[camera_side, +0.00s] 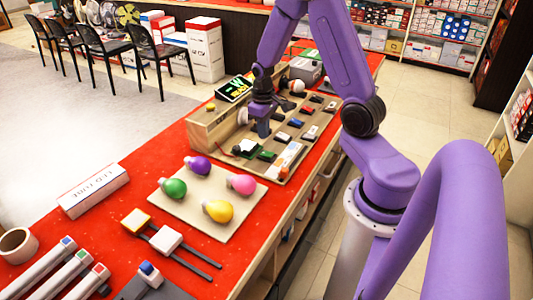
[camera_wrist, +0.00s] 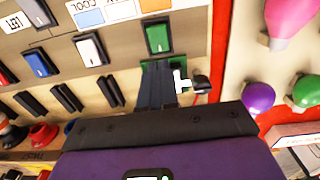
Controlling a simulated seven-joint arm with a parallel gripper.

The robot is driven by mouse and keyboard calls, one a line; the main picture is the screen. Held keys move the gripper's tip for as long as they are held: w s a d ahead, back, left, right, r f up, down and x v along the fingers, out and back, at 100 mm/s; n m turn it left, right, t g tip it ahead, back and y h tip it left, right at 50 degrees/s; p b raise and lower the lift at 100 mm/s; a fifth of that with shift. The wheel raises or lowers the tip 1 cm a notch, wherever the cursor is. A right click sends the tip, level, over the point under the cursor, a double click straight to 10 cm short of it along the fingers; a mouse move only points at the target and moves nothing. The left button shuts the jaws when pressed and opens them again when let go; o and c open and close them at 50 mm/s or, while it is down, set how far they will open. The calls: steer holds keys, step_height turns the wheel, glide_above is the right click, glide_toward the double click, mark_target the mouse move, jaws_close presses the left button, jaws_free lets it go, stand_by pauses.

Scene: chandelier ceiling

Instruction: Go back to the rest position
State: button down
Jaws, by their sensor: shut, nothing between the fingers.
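My gripper (camera_side: 263,128) is shut and empty, low over the switch board (camera_side: 213,168) in the side view. In the wrist view the closed fingers (camera_wrist: 157,70) point at the board beside a green rocker switch (camera_wrist: 158,36). A small green part shows just behind the fingertips, partly hidden by them. I cannot tell whether the fingers touch it. A white piece with a black knob (camera_wrist: 201,84) is right of the fingers. White (camera_wrist: 90,49) and blue (camera_wrist: 38,64) rocker switches lie to the left.
A beige board (camera_side: 210,188) with purple (camera_side: 198,166), green (camera_side: 174,188), pink (camera_side: 241,184) and yellow (camera_side: 218,210) bulbs lies nearer on the red table (camera_side: 120,185). A small display (camera_side: 234,89) stands behind the switch board. A white box (camera_side: 94,190) lies at left.

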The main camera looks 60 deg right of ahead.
steer(key=shift+r, duration=0.5)
steer(key=s+a+r+n, duration=0.3)
steer(key=a+r, duration=0.1)
steer(key=a, duration=0.4)
steer(key=s+a+r+n, duration=0.3)
steer(key=s+a+r, duration=0.1)
steer(key=a, duration=0.4)
steer(key=s+a+r+n, duration=0.2)
steer(key=s+n, duration=0.1)
steer(key=s, duration=0.5)
steer(key=s+a+r+n, duration=0.2)
steer(key=s+a+n, duration=0.1)
steer(key=s, duration=0.4)
steer(key=shift+s+a+r+n, duration=0.15)
steer(key=shift+s+r+n, duration=0.1)
steer(key=shift+s+n, duration=0.1)
